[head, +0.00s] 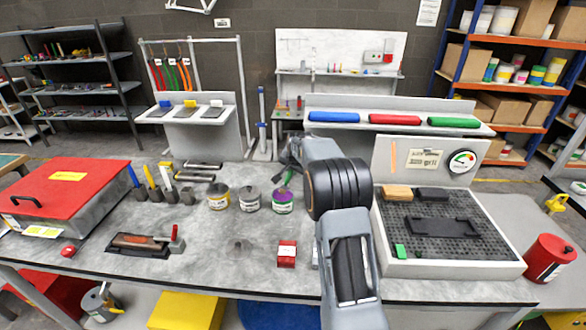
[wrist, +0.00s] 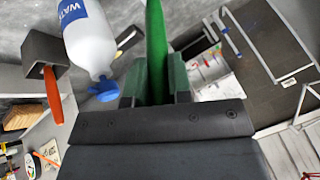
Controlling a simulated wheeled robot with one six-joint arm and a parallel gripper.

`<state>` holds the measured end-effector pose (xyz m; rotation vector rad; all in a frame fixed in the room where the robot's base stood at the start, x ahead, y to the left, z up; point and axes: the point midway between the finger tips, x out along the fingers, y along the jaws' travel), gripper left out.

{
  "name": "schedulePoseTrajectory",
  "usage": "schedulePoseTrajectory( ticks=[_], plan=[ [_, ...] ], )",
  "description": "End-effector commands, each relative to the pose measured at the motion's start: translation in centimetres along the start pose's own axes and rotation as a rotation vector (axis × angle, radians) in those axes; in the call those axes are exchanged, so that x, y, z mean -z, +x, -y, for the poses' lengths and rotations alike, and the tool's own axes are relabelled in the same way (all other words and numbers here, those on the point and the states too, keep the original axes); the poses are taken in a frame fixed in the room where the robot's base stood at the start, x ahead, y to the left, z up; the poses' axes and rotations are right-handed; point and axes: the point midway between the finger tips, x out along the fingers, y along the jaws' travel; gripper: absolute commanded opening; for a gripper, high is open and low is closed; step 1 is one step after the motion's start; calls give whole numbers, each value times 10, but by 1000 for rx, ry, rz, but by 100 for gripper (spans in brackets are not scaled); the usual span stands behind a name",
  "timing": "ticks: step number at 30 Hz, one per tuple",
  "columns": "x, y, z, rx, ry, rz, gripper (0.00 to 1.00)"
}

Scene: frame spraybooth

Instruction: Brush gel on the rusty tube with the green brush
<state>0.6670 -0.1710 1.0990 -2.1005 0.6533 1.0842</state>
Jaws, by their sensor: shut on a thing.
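My gripper (head: 291,160) is shut on the green brush (head: 287,178). In the wrist view, the brush's green handle (wrist: 156,50) stands between both jaws. In the head view the brush is tilted at the mouth of a jar with a purple and green label (head: 283,202); I cannot tell whether its bristles are inside. A rust-brown piece (head: 132,240), which looks like the rusty tube, lies on a dark rest at the front left of the bench. Two greyish tubes (head: 195,178) lie farther back.
A yellow-labelled jar (head: 219,198) and a grey jar (head: 249,199) stand left of the brush. Several brushes stand in dark holders (head: 170,197). A red box (head: 287,253) sits in front. A white bottle (wrist: 90,38) is close in the wrist view.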

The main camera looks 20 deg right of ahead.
Motion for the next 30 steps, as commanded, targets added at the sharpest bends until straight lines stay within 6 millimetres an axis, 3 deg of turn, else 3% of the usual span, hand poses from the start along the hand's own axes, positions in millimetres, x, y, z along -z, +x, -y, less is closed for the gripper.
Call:
schedulePoseTrajectory(
  ticks=[30],
  plan=[
    [-4, 8, -3, 0, 0, 1, 0]
  ],
)
